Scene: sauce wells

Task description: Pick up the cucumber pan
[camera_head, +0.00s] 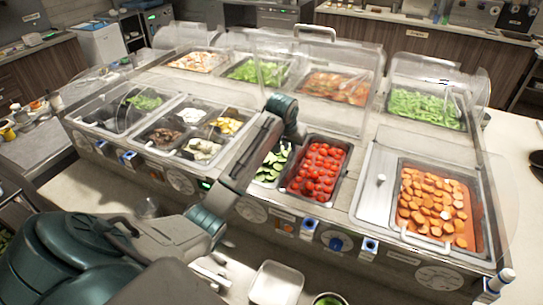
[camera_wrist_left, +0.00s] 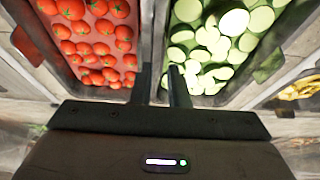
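The cucumber pan holds green cucumber slices (camera_head: 272,165) and sits in the counter, left of the tomato pan (camera_head: 318,168). My left arm crosses in front of part of it. My left gripper (camera_head: 297,136) is at the far end of the boundary between these two pans. In the left wrist view the gripper's fingers (camera_wrist_left: 162,88) are parted, with a narrow gap between them. One finger lies over the edge of the cucumber slices (camera_wrist_left: 212,45), the other by the tomato pan's rim. Whether they touch a rim I cannot tell. My right gripper is out of view.
Carrot slices (camera_head: 432,205) fill a pan at the right. Smaller pans with mushrooms and corn (camera_head: 226,126) lie left. Clear guards (camera_head: 335,60) stand behind the front row. An empty white tray (camera_head: 277,284) is below the counter front.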

